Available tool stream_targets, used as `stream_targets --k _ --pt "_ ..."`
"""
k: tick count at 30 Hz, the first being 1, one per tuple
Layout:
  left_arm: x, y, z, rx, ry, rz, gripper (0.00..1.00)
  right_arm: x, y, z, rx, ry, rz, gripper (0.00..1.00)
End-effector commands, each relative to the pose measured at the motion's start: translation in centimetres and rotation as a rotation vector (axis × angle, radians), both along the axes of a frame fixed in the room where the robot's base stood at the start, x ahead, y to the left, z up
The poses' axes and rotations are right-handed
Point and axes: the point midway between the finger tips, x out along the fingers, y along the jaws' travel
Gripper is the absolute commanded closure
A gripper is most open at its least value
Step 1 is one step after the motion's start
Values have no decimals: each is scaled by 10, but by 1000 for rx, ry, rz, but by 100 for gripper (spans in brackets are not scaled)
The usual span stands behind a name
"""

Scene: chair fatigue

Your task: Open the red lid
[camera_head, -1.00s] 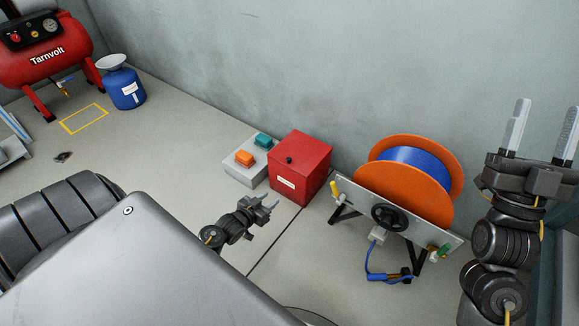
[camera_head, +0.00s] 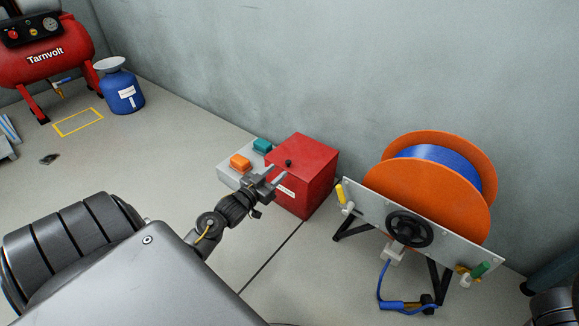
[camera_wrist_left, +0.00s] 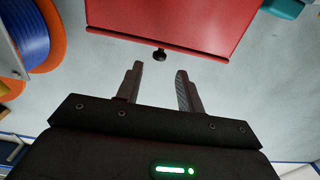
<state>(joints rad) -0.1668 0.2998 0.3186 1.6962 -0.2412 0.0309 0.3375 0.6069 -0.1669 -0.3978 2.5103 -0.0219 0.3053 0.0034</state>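The red lid (camera_head: 304,151) is the top of a red box (camera_head: 306,190) and lies flat on it, shut. A small black knob (camera_head: 288,163) stands on the lid near its left side. My left gripper (camera_head: 277,174) is in front of the box's front left corner, close to the knob, with its two fingers apart and nothing between them. In the left wrist view the open fingers (camera_wrist_left: 160,78) point toward the black knob (camera_wrist_left: 159,55), which shows just beyond their tips, clear of them. My right gripper is out of view.
A grey panel (camera_head: 228,176) with an orange button (camera_head: 240,162) and a teal button (camera_head: 262,145) sits left of the box. An orange hose reel (camera_head: 430,190) with a black handwheel (camera_head: 409,228) stands to the right. The wall (camera_head: 330,70) is close behind.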

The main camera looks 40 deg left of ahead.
Motion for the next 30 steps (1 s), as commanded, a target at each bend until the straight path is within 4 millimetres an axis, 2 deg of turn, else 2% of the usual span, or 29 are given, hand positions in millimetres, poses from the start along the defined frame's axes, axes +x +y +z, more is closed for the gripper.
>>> stream_targets --k 1,6,12,24,30 --pt "12 0 -5 0 -5 -1 62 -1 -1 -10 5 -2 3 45" --pt "43 0 -5 1 -2 -2 62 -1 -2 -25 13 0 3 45" --pt "66 0 -3 0 -1 -2 62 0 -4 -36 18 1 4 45" --pt "74 0 -1 1 1 -4 62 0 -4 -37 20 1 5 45" --pt "73 -1 -1 1 1 -4 88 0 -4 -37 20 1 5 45"
